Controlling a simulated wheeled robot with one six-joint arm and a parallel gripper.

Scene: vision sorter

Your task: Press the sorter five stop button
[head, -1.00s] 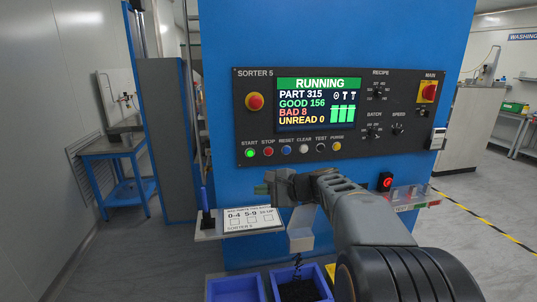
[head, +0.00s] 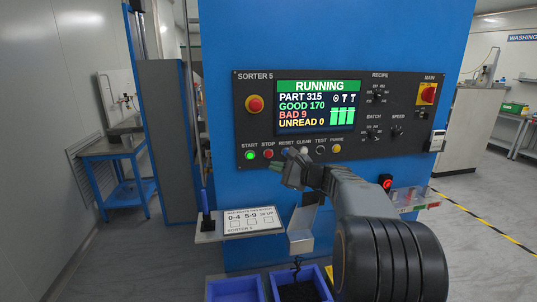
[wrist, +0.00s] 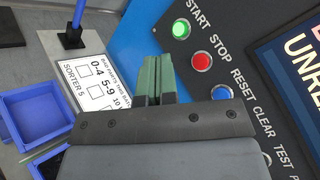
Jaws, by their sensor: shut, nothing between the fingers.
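The sorter five panel (head: 250,130) is dark and set on a blue cabinet, with a lit screen (head: 318,103) reading RUNNING. The red STOP button (head: 268,154) sits between the lit green START button (head: 250,155) and the blue RESET button. In the wrist view the STOP button (wrist: 202,61) is right of my fingertips, with START (wrist: 181,29) above it and RESET (wrist: 222,93) below. My gripper (head: 289,155) is shut and empty, in front of the panel near RESET in the head view. Its green fingers (wrist: 157,62) do not visibly touch STOP.
A shelf with a white card (head: 252,219) juts out below left. Blue bins (head: 235,289) stand on the floor side. A lit red button (head: 386,181) is below right of the panel.

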